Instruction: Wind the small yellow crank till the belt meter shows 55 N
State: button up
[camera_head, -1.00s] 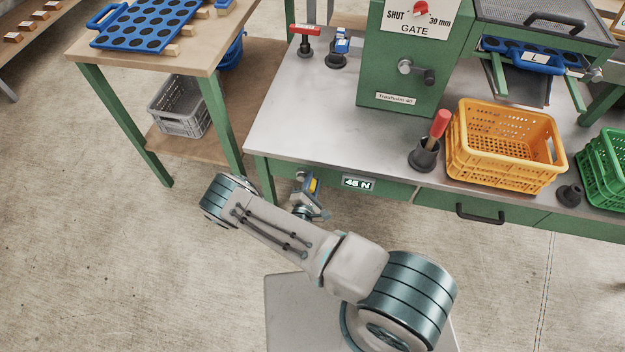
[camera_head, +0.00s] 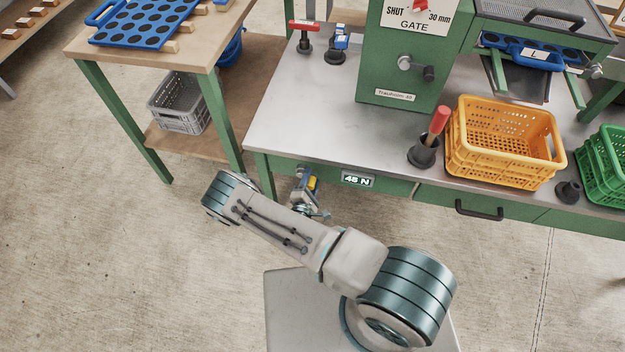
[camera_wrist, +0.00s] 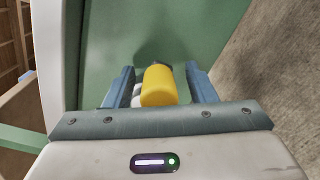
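The yellow crank knob (camera_wrist: 159,86) stands between my gripper's two blue fingers in the wrist view, in front of a green panel. My gripper (camera_wrist: 161,85) is open around it, with a gap visible on each side of the knob. In the head view my gripper (camera_head: 309,188) is at the bench's front, left of the meter, and a bit of the yellow knob (camera_head: 313,183) shows beside it. The crank's arm is mostly hidden. The belt meter (camera_head: 358,180) on the green front panel appears to read 45 N; its last digit is small.
A grey-topped bench (camera_head: 310,120) carries a green gate housing (camera_head: 400,60), a red-handled tool in a dark holder (camera_head: 423,152) and an orange crate (camera_head: 500,170). A drawer handle (camera_head: 479,212) sticks out right of the meter. A wooden table (camera_head: 170,60) stands left.

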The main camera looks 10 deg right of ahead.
jog(key=shift+r, duration=0.1)
jog(key=v, duration=1.3)
jog(key=shift+s, duration=0.35)
jog(key=shift+a, duration=0.1)
